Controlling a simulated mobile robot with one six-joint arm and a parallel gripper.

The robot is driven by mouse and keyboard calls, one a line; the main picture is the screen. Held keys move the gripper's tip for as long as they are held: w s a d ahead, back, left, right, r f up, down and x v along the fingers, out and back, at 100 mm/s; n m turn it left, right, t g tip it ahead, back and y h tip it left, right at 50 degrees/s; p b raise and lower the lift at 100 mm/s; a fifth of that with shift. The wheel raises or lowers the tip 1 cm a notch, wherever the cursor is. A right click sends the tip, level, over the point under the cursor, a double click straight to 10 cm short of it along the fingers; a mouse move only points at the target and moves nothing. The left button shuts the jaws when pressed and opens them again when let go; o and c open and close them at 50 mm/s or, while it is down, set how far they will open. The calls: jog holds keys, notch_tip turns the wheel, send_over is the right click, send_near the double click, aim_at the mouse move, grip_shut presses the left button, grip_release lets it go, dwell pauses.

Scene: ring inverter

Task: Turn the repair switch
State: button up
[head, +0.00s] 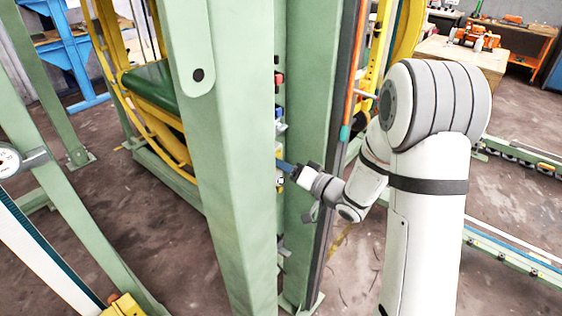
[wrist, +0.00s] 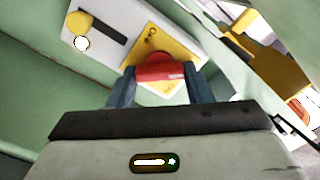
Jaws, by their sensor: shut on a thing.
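The repair switch (wrist: 160,69) is a red rotary knob on a yellow square plate (wrist: 178,46), seen in the wrist view. My gripper (wrist: 160,76) has its two blue-grey fingers on either side of the red knob and is shut on it. In the head view my gripper (head: 284,165) reaches left between the green posts. The knob itself is hidden there behind the front post.
A light panel (wrist: 92,31) with a yellow-and-white round part (wrist: 80,32) and a dark slot lies beside the yellow plate. A large green post (head: 232,170) stands close to my gripper, with another green post (head: 310,110) behind.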

jog(key=shift+d+f+m+p, duration=0.15)
jog(key=shift+m+p, duration=0.9)
jog(key=shift+m, duration=0.95)
jog(key=shift+f+m+p, duration=0.1)
jog(key=shift+m+p, duration=0.95)
jog(key=shift+m, duration=0.95)
jog(key=shift+f, duration=0.1)
jog(key=o, duration=0.7)
jog(key=shift+d, duration=0.1)
jog(key=shift+o, duration=1.4)
